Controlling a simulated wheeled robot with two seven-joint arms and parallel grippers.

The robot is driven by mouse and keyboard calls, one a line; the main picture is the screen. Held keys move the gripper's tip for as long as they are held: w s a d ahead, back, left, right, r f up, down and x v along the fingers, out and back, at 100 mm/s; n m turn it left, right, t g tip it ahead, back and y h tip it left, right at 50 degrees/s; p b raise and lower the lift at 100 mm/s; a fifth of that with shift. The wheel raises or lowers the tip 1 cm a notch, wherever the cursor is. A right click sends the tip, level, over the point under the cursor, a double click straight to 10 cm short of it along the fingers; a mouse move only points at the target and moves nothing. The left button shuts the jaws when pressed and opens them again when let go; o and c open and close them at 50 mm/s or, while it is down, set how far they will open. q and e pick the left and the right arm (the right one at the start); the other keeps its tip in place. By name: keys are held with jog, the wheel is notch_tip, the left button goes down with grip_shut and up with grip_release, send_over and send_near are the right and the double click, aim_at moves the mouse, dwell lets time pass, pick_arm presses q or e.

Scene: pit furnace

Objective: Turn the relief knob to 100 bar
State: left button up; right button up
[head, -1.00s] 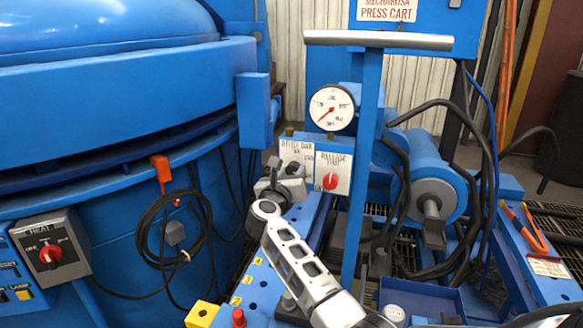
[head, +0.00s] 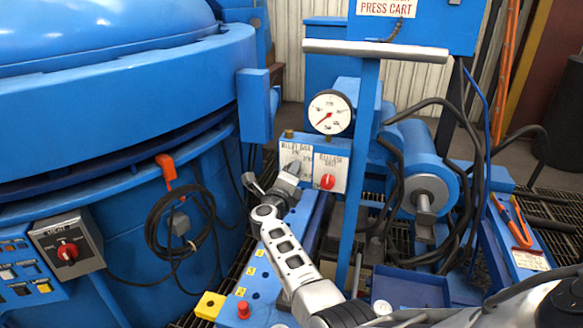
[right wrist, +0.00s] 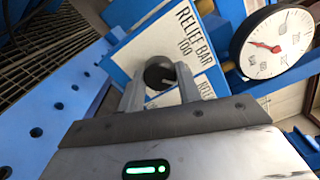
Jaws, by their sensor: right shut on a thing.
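The relief knob (right wrist: 160,72) is a dark round knob on a white plate marked "RELIEF BAR" (right wrist: 187,38) in the right wrist view. The fingers of my right gripper (right wrist: 161,88) stand on either side of it and are shut on it. In the head view my right gripper (head: 292,170) is at the left white plate (head: 297,153) and hides the knob. I cannot read the knob's setting. The pressure gauge (head: 330,112) has a white face and a red needle pointing to the lower left. It also shows in the right wrist view (right wrist: 274,44). My left gripper is out of view.
A red knob (head: 327,181) on the neighbouring plate is close to the right of my gripper. A blue post with a grey handle bar (head: 375,50) stands just right of the gauge. Black hoses and a blue cylinder (head: 412,150) lie beyond it. The large blue furnace (head: 110,100) fills the left.

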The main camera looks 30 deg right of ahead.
pick_arm(q)
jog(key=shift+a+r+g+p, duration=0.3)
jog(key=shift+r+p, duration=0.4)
jog(key=shift+p, duration=1.5)
pick_arm(e)
jog(key=shift+r+n, duration=0.1)
jog(key=shift+n, duration=5)
jog(key=o, duration=1)
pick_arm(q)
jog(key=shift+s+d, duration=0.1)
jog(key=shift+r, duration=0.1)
pick_arm(e)
jog(key=shift+a, duration=0.1)
